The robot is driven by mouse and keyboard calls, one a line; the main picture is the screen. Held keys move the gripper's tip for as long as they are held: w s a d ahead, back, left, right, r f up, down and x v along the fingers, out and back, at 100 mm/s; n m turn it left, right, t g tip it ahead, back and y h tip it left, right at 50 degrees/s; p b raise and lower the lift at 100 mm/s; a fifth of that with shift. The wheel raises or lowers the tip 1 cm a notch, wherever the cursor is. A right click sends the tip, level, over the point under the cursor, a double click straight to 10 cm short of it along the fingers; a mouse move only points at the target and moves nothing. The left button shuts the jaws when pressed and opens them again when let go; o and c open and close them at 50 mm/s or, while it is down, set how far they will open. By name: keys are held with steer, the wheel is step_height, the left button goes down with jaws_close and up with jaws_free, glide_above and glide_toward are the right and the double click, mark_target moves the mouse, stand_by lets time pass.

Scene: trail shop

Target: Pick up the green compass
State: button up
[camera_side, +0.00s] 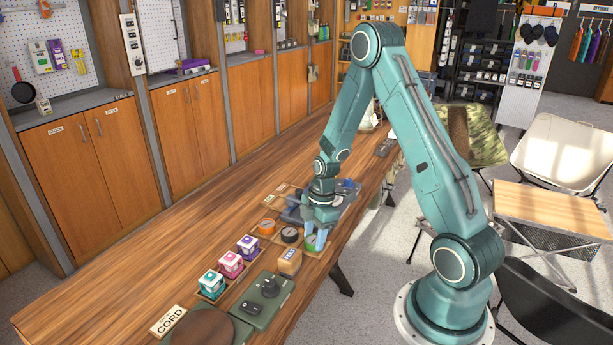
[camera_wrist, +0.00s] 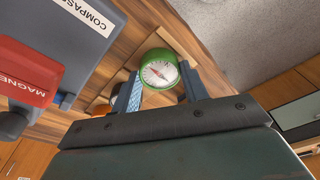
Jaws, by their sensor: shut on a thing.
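The green compass (camera_wrist: 158,69) has a white dial and sits between the two blue fingers of my gripper (camera_wrist: 158,88) in the wrist view. The fingers are shut on its sides. In the side view, a part of the green compass (camera_side: 310,243) shows below my gripper (camera_side: 316,240), low over the wooden bench; the fingers hide some of it. I cannot tell whether it touches the surface below.
A dark round item (camera_side: 290,235) and an orange one (camera_side: 267,226) lie left of my gripper. Purple (camera_side: 248,245), pink (camera_side: 230,264) and teal (camera_side: 211,283) boxes stand nearer the front. A blue-grey case labelled COMPASS (camera_wrist: 65,35) and a red item (camera_wrist: 25,72) are close by.

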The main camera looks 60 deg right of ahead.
mark_target(314, 236)
steer(key=shift+r, duration=0.1)
step_height(314, 236, up, 20)
stand_by(0.7)
steer(key=shift+d, duration=0.1)
stand_by(0.5)
steer(key=w+d+f, duration=0.1)
steer(key=d+f, duration=0.2)
steer(key=d, duration=0.3)
steer(key=w+d+f+m, duration=0.1)
steer(key=w+d+f, duration=0.1)
steer(key=d+f, duration=0.2)
steer(key=w+d+f+m, duration=0.1)
steer(key=d+f, duration=0.3)
steer(key=d, duration=0.6)
steer(key=shift+w+d, duration=0.2)
steer(key=shift+f, duration=0.1)
